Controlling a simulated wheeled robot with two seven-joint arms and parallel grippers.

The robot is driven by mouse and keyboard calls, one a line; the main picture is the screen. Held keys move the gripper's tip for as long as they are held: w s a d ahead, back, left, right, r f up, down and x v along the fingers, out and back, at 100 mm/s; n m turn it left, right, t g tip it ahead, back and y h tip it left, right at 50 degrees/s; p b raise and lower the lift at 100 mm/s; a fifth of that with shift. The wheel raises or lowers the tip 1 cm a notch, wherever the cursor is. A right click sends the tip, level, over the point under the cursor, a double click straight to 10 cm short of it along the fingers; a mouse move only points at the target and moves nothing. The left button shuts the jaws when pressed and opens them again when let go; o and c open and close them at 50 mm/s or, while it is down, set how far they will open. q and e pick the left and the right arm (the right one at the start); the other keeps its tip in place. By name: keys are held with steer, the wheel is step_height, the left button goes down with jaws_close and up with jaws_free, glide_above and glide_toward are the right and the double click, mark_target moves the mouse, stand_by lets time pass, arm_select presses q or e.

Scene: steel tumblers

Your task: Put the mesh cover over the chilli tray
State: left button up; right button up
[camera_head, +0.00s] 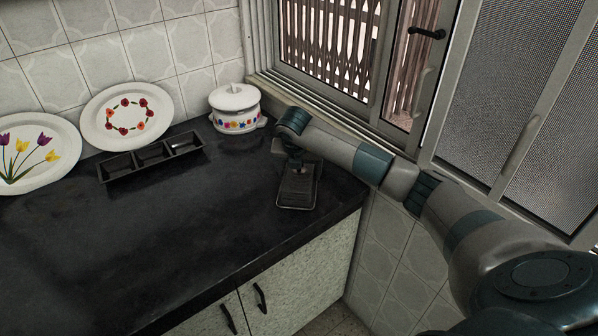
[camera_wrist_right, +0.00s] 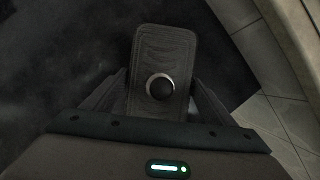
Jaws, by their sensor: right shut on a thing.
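The dark, rounded rectangular mesh cover (camera_head: 296,193) is at the right end of the black counter, under my right gripper (camera_head: 297,168). In the right wrist view the cover (camera_wrist_right: 162,45) shows its ribbed top and a round knob. My right gripper (camera_wrist_right: 158,84) is shut on it, with a finger along each long side. I cannot tell whether it touches the counter or whether anything lies beneath it. A black tray (camera_head: 121,174) with three compartments stands at the back left; I cannot make out any chillies in it. My left gripper is not in view.
A white lidded pot with painted flowers (camera_head: 236,108) stands in the back corner. Two floral plates (camera_head: 127,115) lean on the tiled wall behind the tray. The counter (camera_head: 175,225) between tray and cover is clear. Its right edge is close to the cover.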

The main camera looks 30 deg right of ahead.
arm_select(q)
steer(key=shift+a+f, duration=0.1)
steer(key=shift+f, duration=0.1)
arm_select(e)
steer(key=shift+f, duration=0.2)
steer(key=o, duration=1.2)
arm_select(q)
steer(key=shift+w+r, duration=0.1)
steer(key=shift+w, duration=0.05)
arm_select(e)
steer(key=b+v, duration=0.2)
steer(key=v, duration=0.8)
steer(key=shift+a+r, duration=0.15)
steer(key=shift+r, duration=0.15)
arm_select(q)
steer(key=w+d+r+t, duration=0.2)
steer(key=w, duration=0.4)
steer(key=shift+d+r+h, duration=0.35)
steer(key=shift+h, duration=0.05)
arm_select(e)
steer(key=v, duration=0.6)
steer(key=shift+s+a+r, duration=0.1)
steer(key=shift+s+r, duration=0.15)
steer(key=shift+r, duration=0.1)
